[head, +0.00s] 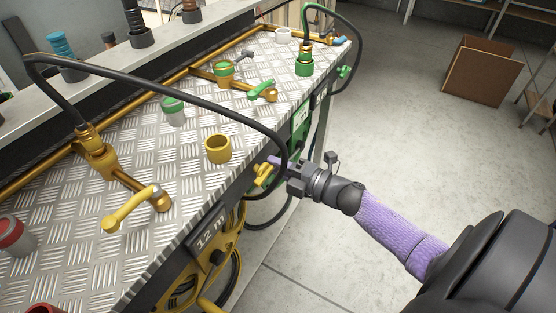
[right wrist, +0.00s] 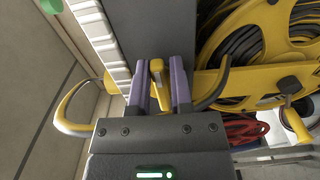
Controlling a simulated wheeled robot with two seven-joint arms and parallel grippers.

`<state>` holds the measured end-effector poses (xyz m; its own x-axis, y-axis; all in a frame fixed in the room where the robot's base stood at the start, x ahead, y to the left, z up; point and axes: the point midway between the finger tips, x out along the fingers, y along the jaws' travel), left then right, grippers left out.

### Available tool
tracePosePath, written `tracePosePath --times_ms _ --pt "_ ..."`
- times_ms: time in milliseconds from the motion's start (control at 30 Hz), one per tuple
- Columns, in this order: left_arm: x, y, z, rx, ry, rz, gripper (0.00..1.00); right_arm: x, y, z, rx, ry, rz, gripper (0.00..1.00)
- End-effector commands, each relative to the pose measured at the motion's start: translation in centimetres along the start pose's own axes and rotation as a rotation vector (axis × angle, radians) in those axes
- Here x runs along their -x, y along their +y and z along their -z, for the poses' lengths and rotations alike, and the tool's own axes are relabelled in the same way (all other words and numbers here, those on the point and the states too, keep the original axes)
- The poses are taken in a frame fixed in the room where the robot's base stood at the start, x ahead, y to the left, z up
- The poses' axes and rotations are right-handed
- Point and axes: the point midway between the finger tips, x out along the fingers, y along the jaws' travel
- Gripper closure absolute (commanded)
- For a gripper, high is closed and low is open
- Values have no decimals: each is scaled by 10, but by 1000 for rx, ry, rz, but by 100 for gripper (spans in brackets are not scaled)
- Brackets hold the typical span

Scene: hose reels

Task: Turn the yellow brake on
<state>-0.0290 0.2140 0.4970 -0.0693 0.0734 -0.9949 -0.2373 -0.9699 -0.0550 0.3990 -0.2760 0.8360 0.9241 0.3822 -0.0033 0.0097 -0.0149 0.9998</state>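The yellow brake (head: 263,174) is a small yellow handle on the front side of the bench, above the yellow hose reel. In the right wrist view its yellow lever (right wrist: 157,72) stands between my two purple fingers. My right gripper (head: 275,162) is at the brake, its fingers on either side of the lever. In the right wrist view the gripper (right wrist: 160,85) is open, with a visible gap beside the lever. My left gripper is in neither view.
The yellow reel (head: 225,250) with the "12 m" label (head: 211,232) is below the bench edge. A black hose (head: 190,97) arches over the metal bench top (head: 110,245) and down near my right gripper. A yellow tap (head: 130,208) and yellow cup (head: 218,149) are on top. Floor at right is mostly clear, with a cardboard box (head: 480,72).

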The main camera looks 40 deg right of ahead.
Motion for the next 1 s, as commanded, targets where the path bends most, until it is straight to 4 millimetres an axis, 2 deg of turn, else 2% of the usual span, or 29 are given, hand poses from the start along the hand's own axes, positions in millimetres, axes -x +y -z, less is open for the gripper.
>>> tracePosePath --times_ms 33,100,133,467,567,800,900,1000 --pt "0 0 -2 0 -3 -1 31 0 -1 1 -1 3 1 64" --pt "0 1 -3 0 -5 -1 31 0 0 1 0 2 0 49" --pt "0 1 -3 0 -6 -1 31 0 0 1 0 2 0 46" --pt "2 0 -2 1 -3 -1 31 5 1 0 0 0 -1 46" --pt "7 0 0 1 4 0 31 22 2 0 0 0 1 46" --pt "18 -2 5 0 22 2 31 78 2 0 -1 -1 2 46" --pt "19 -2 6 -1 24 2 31 93 1 0 0 1 0 46" --pt "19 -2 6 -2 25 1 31 99 0 0 0 1 -1 46"
